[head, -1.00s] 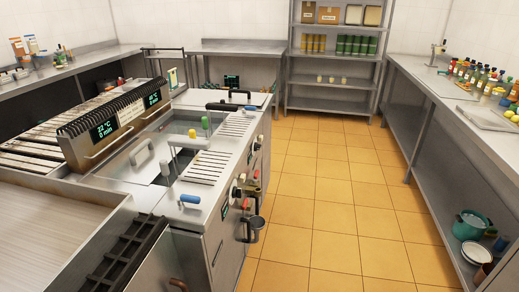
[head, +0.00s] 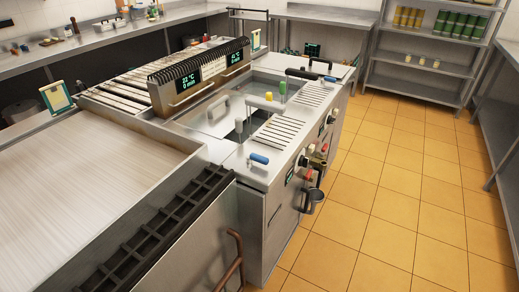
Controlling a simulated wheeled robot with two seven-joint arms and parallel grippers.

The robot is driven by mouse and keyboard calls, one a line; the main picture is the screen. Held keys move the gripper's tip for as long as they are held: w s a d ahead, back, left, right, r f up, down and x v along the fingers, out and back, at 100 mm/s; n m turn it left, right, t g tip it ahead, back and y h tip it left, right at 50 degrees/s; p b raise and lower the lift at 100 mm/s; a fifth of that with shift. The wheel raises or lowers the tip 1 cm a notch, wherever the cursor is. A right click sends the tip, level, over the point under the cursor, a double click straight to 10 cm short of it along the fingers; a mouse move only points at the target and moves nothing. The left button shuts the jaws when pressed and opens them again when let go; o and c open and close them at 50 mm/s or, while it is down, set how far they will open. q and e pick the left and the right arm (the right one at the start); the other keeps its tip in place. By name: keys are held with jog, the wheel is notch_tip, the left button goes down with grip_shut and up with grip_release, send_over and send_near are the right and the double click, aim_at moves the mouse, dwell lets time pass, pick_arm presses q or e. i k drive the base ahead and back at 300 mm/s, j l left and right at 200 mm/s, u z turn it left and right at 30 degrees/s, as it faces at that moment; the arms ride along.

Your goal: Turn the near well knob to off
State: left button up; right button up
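The steel well station stands in the middle of the head view, its front panel facing right toward the aisle. Small red parts (head: 309,173) and taps crowd the space near the nearer knob. I cannot tell which knob serves the near well, nor read any knob's setting. Neither of my grippers is in view.
A slatted grill (head: 130,89) and flat griddle (head: 80,190) lie left. The tiled aisle (head: 400,190) is clear.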

aim_at(330, 120)
jog(key=i+l+z, duration=0.3)
jog(key=l, duration=0.5)
jog(key=i+l+z, duration=0.25)
jog(key=i+l, duration=0.25)
jog(key=l, duration=0.2)
jog(key=i+l+z, duration=0.3)
jog(key=i+l, duration=0.15)
jog(key=l, duration=0.15)
